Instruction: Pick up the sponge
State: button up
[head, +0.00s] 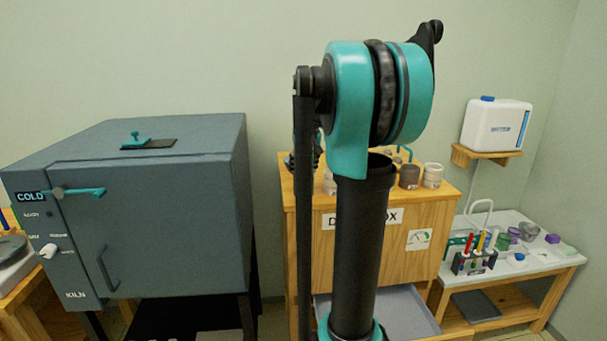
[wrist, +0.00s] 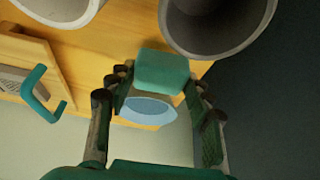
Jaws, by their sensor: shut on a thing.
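In the wrist view my gripper (wrist: 155,82) is shut on a teal block (wrist: 162,70), held between its two dark fingers. A pale blue rounded part (wrist: 148,110) shows just below the block in the picture; I cannot tell whether it belongs to it. The block may be the sponge, but its surface does not make this certain. In the head view my own arm hides most of the gripper and whatever it holds.
A grey cup (wrist: 215,48) and a white vessel (wrist: 62,8) are close by in the wrist view. The head view shows the wooden damp box (head: 415,262), a grey kiln (head: 170,210) and a white side table (head: 535,259) with small items.

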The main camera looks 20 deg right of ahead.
aim_at(303, 168)
notch_tip(303, 168, up, 17)
jog(key=shift+r, duration=0.2)
jog(key=shift+o, duration=0.3)
jog(key=shift+c, duration=1.4)
jog(key=shift+w+d+r+x, duration=0.2)
jog(key=shift+w+x, duration=0.45)
jog(key=shift+x, duration=2.6)
jog(key=shift+w+d+r+x, duration=0.1)
jog(key=shift+w+r+x, duration=0.4)
jog(key=shift+x, duration=2.75)
jog(key=shift+w+d+r+x, duration=0.1)
jog(key=shift+w+x, duration=0.7)
jog(key=shift+x, duration=2.5)
jog(key=shift+f, duration=0.55)
notch_tip(303, 168, up, 7)
